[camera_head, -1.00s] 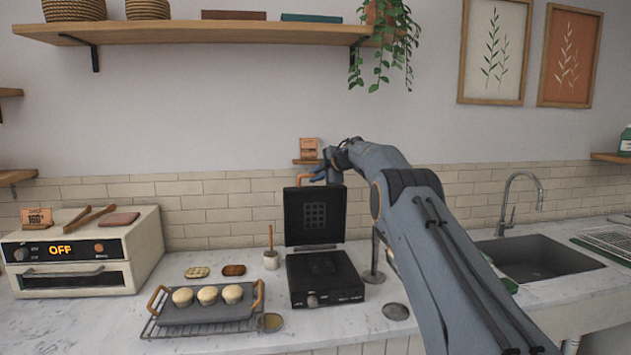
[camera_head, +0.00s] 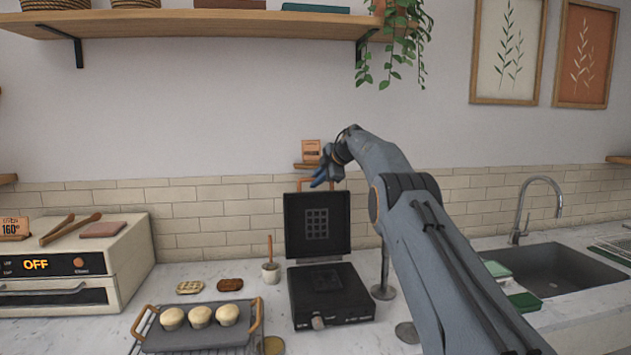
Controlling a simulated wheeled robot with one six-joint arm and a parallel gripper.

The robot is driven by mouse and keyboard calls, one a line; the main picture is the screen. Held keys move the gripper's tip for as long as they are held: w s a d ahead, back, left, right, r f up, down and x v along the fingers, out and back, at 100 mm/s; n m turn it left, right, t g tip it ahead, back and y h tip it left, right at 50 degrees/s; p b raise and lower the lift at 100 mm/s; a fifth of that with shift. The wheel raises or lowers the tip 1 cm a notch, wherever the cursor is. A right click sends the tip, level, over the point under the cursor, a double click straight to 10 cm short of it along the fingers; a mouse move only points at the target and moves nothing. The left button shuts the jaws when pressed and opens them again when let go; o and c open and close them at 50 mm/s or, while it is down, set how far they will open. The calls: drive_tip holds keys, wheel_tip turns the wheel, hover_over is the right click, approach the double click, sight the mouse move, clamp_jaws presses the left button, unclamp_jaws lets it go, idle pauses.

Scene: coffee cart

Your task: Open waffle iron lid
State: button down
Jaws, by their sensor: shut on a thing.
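The waffle iron's black base (camera_head: 330,293) sits on the counter, with a knob on its front. Its black lid (camera_head: 317,224) stands raised and roughly upright at the back of the base, its grid plate facing me. A copper-coloured handle (camera_head: 301,184) shows at the lid's top edge, partly hidden by my gripper. My arm reaches in from the lower right.
A tray with muffins (camera_head: 200,336) stands left of the iron, and an oven (camera_head: 75,275) reading OFF is further left. A small pot (camera_head: 271,272) is beside the iron. A sink (camera_head: 560,270) lies right. A shelf (camera_head: 200,24) hangs above.

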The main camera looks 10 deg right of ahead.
drive_tip(key=shift+a+r, duration=0.1)
drive_tip(key=shift+r, duration=0.05)
drive_tip(key=c, duration=1.8)
unclamp_jaws()
drive_tip(key=shift+o, duration=0.2)
drive_tip(key=shift+s, duration=0.1)
drive_tip(key=b+v, duration=0.3)
drive_tip(key=v, duration=0.4)
drive_tip(key=shift+s+d+r, duration=0.2)
drive_tip(key=shift+s+d, duration=0.05)
